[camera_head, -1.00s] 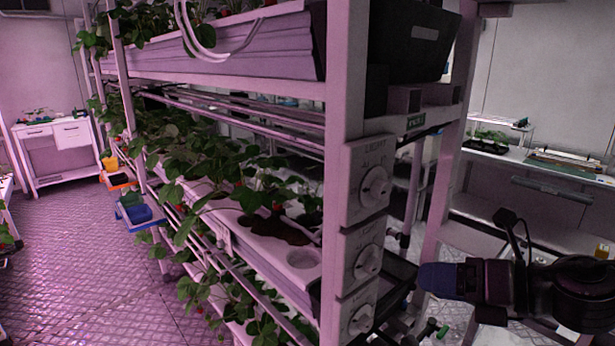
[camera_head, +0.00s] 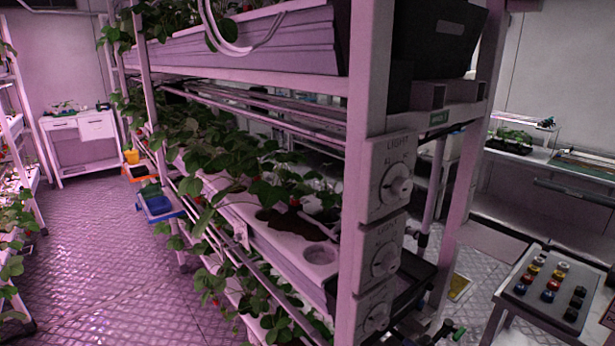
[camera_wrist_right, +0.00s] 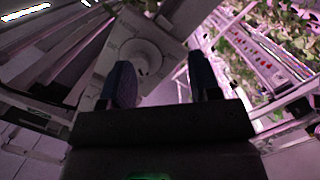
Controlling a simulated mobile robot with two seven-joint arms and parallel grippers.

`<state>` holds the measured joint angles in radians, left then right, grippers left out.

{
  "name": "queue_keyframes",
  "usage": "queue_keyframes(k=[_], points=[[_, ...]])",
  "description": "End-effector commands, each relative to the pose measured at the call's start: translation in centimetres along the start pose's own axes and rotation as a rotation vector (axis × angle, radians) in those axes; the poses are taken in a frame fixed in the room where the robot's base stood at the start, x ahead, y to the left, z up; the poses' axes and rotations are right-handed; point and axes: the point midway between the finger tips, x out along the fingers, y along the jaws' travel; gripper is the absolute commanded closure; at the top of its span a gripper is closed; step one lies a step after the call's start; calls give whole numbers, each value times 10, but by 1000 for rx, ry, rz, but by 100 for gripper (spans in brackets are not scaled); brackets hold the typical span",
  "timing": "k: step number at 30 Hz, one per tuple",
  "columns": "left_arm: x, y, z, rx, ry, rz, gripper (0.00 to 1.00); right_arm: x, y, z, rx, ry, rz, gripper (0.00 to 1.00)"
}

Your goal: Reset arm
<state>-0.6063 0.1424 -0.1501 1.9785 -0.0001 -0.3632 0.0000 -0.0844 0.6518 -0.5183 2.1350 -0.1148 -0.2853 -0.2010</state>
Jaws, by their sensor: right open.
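My right gripper (camera_wrist_right: 162,85) shows in the right wrist view. Its two blue-grey fingers stand apart with nothing between them. A pale dial panel (camera_wrist_right: 125,52) with a round knob lies beyond and partly behind the left finger; I cannot tell how far off it is. In the head view no gripper is visible. The rack's end post there carries a column of dial panels, with the top dial (camera_head: 396,185), the middle dial (camera_head: 385,261) and a lower one (camera_head: 376,318).
The berry rack (camera_head: 362,110) with strawberry plants fills the middle. A small table (camera_head: 524,311) with several coloured knobs stands at the lower right. The aisle floor (camera_head: 110,260) at left is clear.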

Motion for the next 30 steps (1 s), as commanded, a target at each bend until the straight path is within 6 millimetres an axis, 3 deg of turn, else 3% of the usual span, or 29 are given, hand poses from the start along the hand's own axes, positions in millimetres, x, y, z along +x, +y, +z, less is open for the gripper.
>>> queue_keyframes(k=[5, 9, 15, 20, 26, 30], points=[[0, 0, 0, 0, 0, 0, 57, -31, -37, 57, 323, -200, 79, 43], [0, 0, 0, -1, 0, 0, 57, -68, -72, 102, 558, -367, 153, 43], [0, 0, 0, -1, 0, 0, 57, -124, -117, 146, 799, -560, 249, 43], [0, 0, 0, -1, 0, 0, 57, -146, -134, 158, 875, -625, 285, 43], [0, 0, 0, -1, 0, 0, 57, -149, -136, 160, 886, -634, 289, 43], [0, 0, 0, -1, 0, 0, 57, -149, -136, 160, 884, -633, 289, 57]])
